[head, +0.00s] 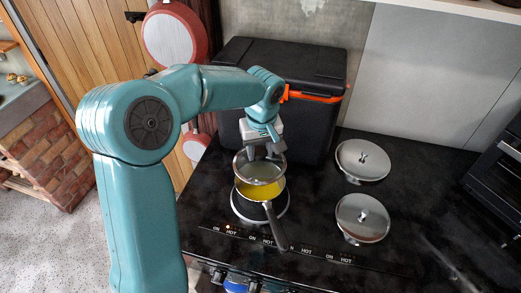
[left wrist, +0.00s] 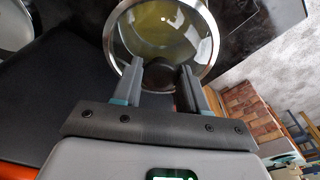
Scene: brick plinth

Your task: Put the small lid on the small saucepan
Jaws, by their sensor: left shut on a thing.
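My left gripper (head: 262,152) is shut on the small lid (head: 259,170), a clear glass disc with a metal rim. In the left wrist view the two fingers (left wrist: 162,85) close on the dark knob of the lid (left wrist: 160,35), and yellow shows through the glass. The small saucepan (head: 262,198) stands on a hob ring, with yellow contents and a dark handle towards the front. The lid is over the back part of the saucepan and looks raised, as yellow shows below its front rim. The exact gap cannot be told. My right gripper is not in view.
Two shiny round lids with knobs (head: 362,160) (head: 362,218) are on the right of the black hob (head: 310,215). A large black box (head: 310,75) with an orange strip stands close behind the saucepan. Red-rimmed pans (head: 170,38) hang at the left.

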